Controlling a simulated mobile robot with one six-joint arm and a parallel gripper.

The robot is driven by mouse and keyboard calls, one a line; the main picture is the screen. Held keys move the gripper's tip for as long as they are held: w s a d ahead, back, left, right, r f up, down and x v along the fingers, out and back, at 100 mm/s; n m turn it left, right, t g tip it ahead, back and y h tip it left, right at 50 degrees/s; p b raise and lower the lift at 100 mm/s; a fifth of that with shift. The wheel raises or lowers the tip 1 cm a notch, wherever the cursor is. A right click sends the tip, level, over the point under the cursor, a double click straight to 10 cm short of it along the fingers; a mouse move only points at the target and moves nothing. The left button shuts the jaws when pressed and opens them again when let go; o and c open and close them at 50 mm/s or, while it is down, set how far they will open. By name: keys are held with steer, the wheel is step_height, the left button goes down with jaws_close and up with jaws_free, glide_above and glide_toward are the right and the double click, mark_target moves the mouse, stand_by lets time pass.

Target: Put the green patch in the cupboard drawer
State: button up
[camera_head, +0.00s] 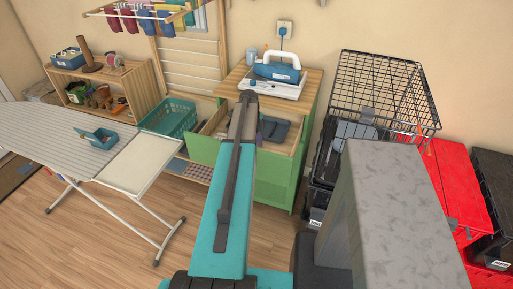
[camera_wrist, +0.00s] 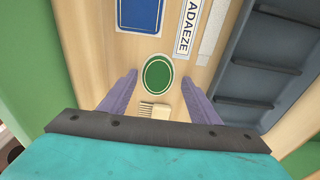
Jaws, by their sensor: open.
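The green patch (camera_wrist: 157,75) is a dark green oval with a pale inner line. In the wrist view it lies flat on a light wooden surface, which looks like the inside of the open drawer. My gripper (camera_wrist: 159,79) is open, its two purple-grey fingers to the left and right of the patch with gaps on both sides; nothing is held. In the head view the green cupboard (camera_head: 273,187) has its drawer (camera_head: 203,152) pulled out, and my arm covers part of it. The patch and fingers cannot be made out there.
Around the patch lie a blue card (camera_wrist: 139,13), an ADAEZE name label (camera_wrist: 188,28) and a small brush (camera_wrist: 155,110). A grey divided tray (camera_wrist: 262,63) is at right. An iron (camera_head: 278,70) stands on the cupboard. An ironing board (camera_head: 75,135) and black crates (camera_head: 325,165) flank it.

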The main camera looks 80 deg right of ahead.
step_height(320, 180, up, 12)
steer(key=w+b, duration=0.1)
steer(key=b, duration=0.1)
steer(key=shift+w+d+b, duration=0.15)
steer(key=shift+w+b, duration=0.05)
steer(key=shift+b, duration=0.15)
stand_by(0.3)
steer(key=shift+w+f, duration=0.1)
stand_by(0.7)
